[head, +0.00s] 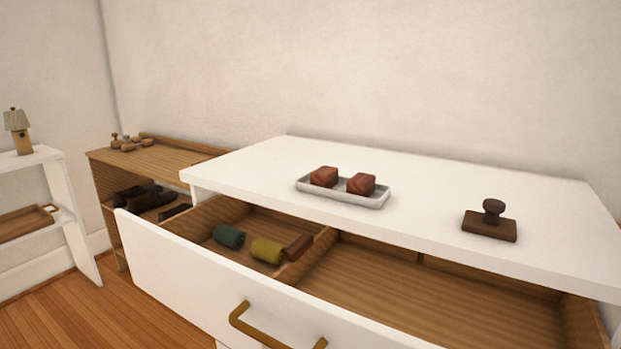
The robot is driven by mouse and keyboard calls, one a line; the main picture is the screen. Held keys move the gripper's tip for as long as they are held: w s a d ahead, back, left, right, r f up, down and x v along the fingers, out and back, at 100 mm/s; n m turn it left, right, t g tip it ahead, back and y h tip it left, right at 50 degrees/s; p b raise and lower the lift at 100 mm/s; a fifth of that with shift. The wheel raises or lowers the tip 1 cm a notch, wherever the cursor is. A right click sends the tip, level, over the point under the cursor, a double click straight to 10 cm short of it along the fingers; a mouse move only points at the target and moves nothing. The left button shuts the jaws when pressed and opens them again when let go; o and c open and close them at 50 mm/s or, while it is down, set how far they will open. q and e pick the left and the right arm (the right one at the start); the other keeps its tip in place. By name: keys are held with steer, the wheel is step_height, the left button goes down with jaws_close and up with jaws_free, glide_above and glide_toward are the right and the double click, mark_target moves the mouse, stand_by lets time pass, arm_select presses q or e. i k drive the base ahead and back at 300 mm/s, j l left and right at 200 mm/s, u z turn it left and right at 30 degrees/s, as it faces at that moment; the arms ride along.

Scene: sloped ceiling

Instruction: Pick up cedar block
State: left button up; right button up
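Two reddish-brown blocks, a left one (324,177) and a right one (361,184), sit side by side in a small pale tray (343,196) on the white dresser top (420,180). A darker reddish-brown block (298,247) lies tilted in the open drawer (180,260), at the divider right of the yellow roll. I cannot tell by look which of these is the cedar block. Neither of my grippers is in view.
A green roll (229,236) and a yellow roll (266,251) lie in the drawer's left compartment; the right compartment looks empty. A dark stamp-like object (490,222) stands on the dresser's right. A wooden shelf (160,160) and white shelf (45,158) stand left.

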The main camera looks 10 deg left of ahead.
mark_target(325, 177)
steer(key=l+u, duration=0.15)
steer(key=u, duration=0.25)
steer(key=i+j+z, duration=0.1)
steer(key=z, duration=0.35)
steer(key=j+z, duration=0.65)
steer(key=z, duration=0.2)
steer(key=j+u, duration=0.25)
steer(key=l+z, duration=0.15)
steer(key=z, duration=0.25)
steer(key=i, duration=0.05)
